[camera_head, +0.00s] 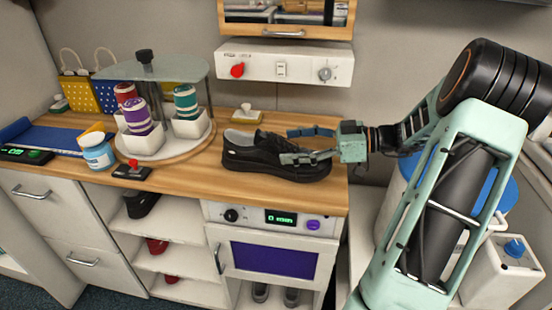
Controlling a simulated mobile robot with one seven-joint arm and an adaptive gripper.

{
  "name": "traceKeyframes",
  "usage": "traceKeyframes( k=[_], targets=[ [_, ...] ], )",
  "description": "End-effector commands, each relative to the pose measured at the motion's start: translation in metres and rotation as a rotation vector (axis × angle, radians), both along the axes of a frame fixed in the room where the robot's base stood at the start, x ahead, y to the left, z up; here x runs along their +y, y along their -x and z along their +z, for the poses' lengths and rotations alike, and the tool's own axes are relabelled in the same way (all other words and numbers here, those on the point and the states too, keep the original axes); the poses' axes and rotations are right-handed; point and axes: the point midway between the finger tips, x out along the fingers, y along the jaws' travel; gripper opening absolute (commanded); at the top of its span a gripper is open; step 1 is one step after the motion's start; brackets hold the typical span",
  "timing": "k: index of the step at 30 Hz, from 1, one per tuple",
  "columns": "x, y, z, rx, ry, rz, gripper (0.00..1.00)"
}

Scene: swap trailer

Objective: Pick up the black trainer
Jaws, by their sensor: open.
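The black trainer (247,154) stands upright on the wooden counter, right of the round carousel. Its toe points right, and a dark sole shows along its lower edge. My gripper (300,145) comes in from the right at the trainer's toe half. Its jaws are open. One finger lies across the near upper side of the trainer and the other is on the far side, so the fingers seem to straddle it. I cannot tell whether either finger touches it. The gripper covers part of the laces and toe.
A carousel (166,153) with spools in white cups under a glass disc stands to the left. A small card holder (247,115) sits behind the trainer. A panel with knobs (284,64) hangs above. A joystick box (132,172) is near the counter's front edge (190,185).

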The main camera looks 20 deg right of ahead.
Motion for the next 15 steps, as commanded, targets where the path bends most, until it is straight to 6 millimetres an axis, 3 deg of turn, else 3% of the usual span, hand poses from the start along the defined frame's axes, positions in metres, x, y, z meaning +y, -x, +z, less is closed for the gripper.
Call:
traceKeyframes(
  k=[9,15],
  targets=[
    [0.034,-0.026,-0.01,0.001,-0.001,0.004,0.72],
    [0.035,-0.028,-0.01,0.001,-0.001,0.002,0.72]
  ],
)
